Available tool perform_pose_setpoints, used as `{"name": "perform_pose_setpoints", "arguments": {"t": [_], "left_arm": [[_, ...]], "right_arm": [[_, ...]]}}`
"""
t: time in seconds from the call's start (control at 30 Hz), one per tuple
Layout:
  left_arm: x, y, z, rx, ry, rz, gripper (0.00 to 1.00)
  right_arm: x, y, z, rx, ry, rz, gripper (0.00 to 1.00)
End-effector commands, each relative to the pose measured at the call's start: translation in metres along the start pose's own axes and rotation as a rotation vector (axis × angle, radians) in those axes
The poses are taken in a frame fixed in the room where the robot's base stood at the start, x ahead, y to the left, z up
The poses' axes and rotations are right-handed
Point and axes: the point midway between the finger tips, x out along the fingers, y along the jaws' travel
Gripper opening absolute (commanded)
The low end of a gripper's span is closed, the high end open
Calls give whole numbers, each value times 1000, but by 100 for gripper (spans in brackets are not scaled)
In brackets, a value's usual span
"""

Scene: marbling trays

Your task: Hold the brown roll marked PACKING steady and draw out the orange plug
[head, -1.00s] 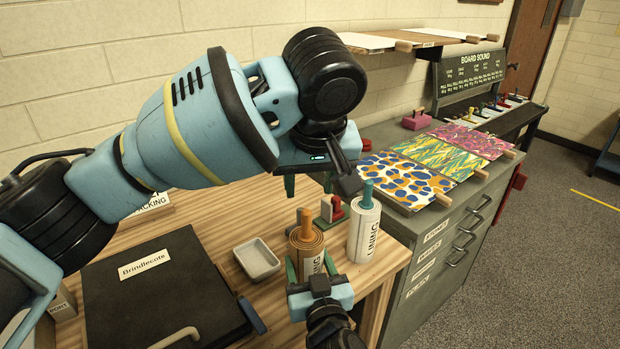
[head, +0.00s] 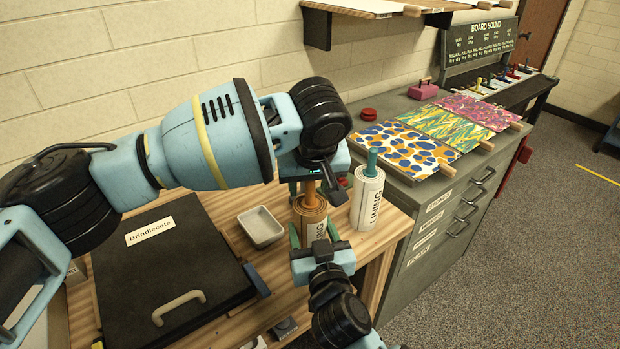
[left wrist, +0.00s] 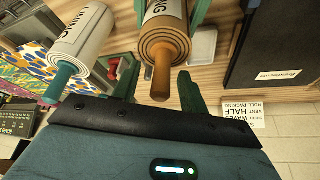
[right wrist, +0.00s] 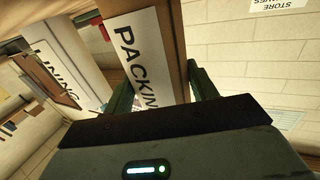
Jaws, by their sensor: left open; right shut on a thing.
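The brown roll (head: 310,216) stands upright on the wooden bench. Its PACKING label (right wrist: 138,60) shows in the right wrist view. My right gripper (head: 313,235) is shut on the roll low on its near side, one finger on each side. The orange plug (head: 309,188) sticks up from the roll's top. My left gripper (head: 308,193) is above the roll, pointing down and open. In the left wrist view the plug (left wrist: 161,76) lies between the open fingers, with gaps on both sides. The gripper body hides part of the plug in the head view.
A white LINING roll (head: 366,203) with a teal plug (head: 371,163) stands close on the right. A small pale tray (head: 261,227) is left of the brown roll. A black Brindlecote case (head: 195,262) covers the bench's left. Patterned sheets (head: 408,146) lie on the grey cabinet.

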Motion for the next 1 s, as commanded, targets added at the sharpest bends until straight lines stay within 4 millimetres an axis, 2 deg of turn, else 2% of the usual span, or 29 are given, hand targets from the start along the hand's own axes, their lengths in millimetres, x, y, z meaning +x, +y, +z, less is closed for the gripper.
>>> {"name": "perform_pose_setpoints", "arguments": {"t": [0.17,0.5,0.53,0.57,0.67,0.7,1.0], "left_arm": [[0,0,0,0,0,0,43],[0,0,0,0,0,0,0],[0,0,0,0,0,0,0],[0,0,0,0,0,0,15],[0,0,0,0,0,0,2],[0,0,0,0,0,0,0],[-1,0,0,0,0,0,0]], "right_arm": [[0,0,0,1,-1,-1,30],[0,0,0,1,-1,-1,30],[0,0,0,1,-1,-1,30],[0,0,0,1,-1,-1,30],[0,0,0,1,-1,-1,30],[0,0,0,1,-1,-1,30],[0,0,0,1,-1,-1,30]]}}
